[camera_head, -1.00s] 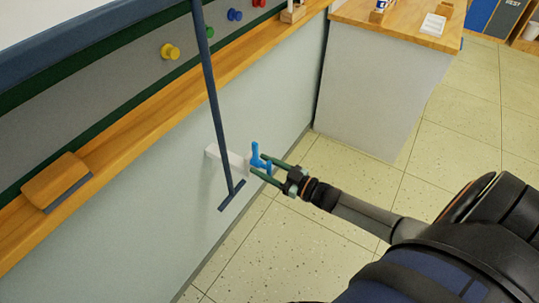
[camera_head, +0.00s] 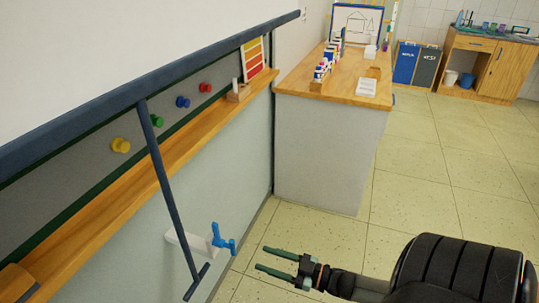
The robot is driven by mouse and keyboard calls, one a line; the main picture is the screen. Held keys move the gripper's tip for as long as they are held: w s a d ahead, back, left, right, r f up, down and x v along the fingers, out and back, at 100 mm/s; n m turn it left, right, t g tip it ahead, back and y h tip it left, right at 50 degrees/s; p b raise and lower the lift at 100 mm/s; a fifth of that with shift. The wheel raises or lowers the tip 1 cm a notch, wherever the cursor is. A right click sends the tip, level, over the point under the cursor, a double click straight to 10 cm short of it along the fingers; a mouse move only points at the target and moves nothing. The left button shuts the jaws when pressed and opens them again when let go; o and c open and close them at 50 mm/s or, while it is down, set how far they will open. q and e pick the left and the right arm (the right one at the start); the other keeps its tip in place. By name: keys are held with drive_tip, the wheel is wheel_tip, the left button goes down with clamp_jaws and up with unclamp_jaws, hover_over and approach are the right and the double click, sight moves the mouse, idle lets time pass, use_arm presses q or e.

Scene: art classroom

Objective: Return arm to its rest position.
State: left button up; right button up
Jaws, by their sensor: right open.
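My right gripper (camera_head: 268,259) is at the bottom middle of the head view. Its two green fingers are spread apart with nothing between them. It is to the right of the blue hook-shaped piece (camera_head: 222,239), which sits at the end of a white bracket (camera_head: 186,240) low on the wall. The fingers look clear of the blue piece. My right arm comes in from the lower right. My left gripper is not in view.
A dark blue T-shaped bar (camera_head: 170,190) hangs beside the bracket. A wooden ledge (camera_head: 150,190) runs along the wall under coloured pins. A wood-topped counter (camera_head: 330,140) with bottles (camera_head: 322,71) stands beyond. The tiled floor (camera_head: 440,180) at right is open.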

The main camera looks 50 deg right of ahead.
use_arm(q)
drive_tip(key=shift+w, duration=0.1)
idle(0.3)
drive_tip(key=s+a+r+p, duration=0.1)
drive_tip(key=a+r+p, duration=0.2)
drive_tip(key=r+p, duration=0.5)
drive_tip(key=p, duration=0.3)
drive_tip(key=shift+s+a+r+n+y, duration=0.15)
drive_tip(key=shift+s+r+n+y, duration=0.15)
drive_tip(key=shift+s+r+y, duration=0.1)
use_arm(e)
drive_tip(key=s+a+r+m+g+h, duration=0.2)
drive_tip(key=s+a+g, duration=0.1)
drive_tip(key=a, duration=0.6)
drive_tip(key=s+a+r+m+g+h, duration=0.1)
drive_tip(key=s+a+g, duration=0.3)
drive_tip(key=a, duration=0.5)
drive_tip(key=shift+s+r+m+h, duration=0.35)
drive_tip(key=shift+s+m+h, duration=0.25)
drive_tip(key=shift+s+h, duration=0.2)
